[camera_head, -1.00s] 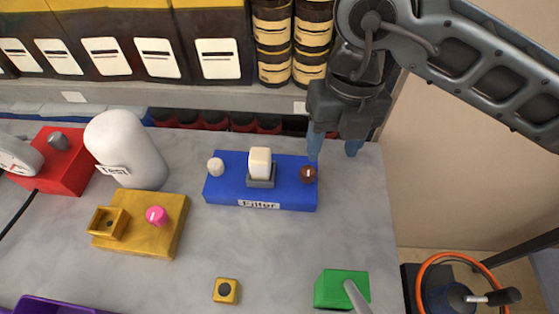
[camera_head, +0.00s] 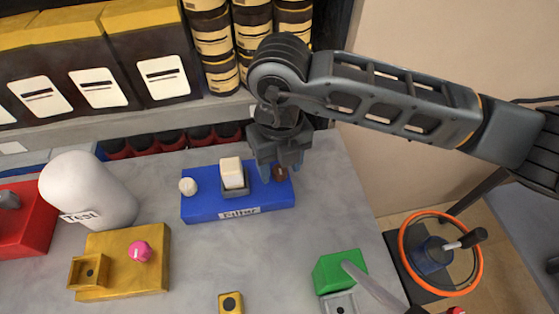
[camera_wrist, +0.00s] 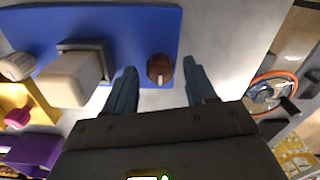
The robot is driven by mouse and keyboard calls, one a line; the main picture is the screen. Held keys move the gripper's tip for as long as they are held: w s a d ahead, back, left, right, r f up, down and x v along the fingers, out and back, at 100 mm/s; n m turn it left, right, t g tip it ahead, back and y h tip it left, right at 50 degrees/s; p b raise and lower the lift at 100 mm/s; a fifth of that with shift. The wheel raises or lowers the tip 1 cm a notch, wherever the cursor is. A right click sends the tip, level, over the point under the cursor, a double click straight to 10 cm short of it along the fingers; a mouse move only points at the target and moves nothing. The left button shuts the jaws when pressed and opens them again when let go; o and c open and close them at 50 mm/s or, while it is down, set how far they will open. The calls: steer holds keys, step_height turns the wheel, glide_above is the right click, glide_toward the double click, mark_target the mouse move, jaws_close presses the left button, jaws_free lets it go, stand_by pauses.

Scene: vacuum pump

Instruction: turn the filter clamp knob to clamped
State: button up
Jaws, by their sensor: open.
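The blue filter base (camera_head: 210,208), with a "Filter" label on its front, stands on the grey table. A cream filter block (camera_head: 232,172) sits in its grey holder in the middle, and a white knob (camera_head: 188,187) is at its left end. The brown clamp knob (camera_head: 279,172) with a white mark is at the right end; it also shows in the wrist view (camera_wrist: 160,69). My gripper (camera_head: 279,176) is open at this knob. In the wrist view its blue fingers (camera_wrist: 158,86) are on either side of the knob, with gaps to both.
A yellow block with a pink knob (camera_head: 140,251) and a white "Test" cylinder (camera_head: 88,190) stand to the left. A green block (camera_head: 340,270) with a lever is at front right. Shelved boxes (camera_head: 98,88) and cans line the back.

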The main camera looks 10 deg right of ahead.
steer(key=shift+c, duration=0.3)
jaws_close()
